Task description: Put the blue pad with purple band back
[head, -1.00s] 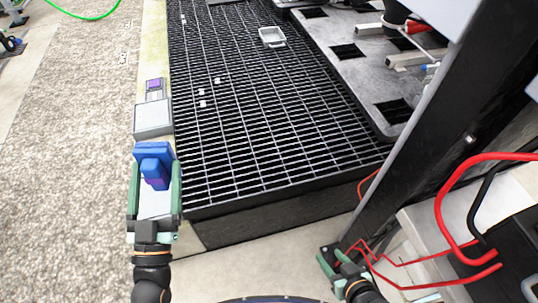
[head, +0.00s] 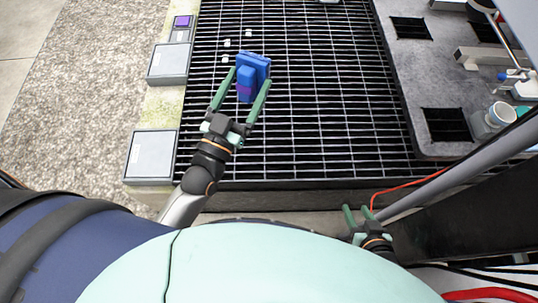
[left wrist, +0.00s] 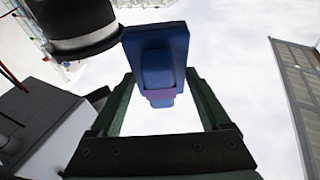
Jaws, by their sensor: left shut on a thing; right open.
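The blue pad (head: 262,66) with the purple band (head: 244,91) is held between the fingers of my left gripper (head: 242,88), above the black grating. In the left wrist view the blue pad (left wrist: 158,50) stands out beyond the fingers, with its purple band (left wrist: 160,97) on the near block; the left gripper (left wrist: 160,85) is around it. My right gripper (head: 357,214) is open and empty, low beside the grating's front edge.
Black grating (head: 330,120) fills the middle, with several small white blocks (head: 248,33). Grey plates (head: 170,63) (head: 151,155) and a purple square (head: 182,21) line its left edge. A grey panel (head: 420,75) with square holes and a white cup (head: 494,120) stand right.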

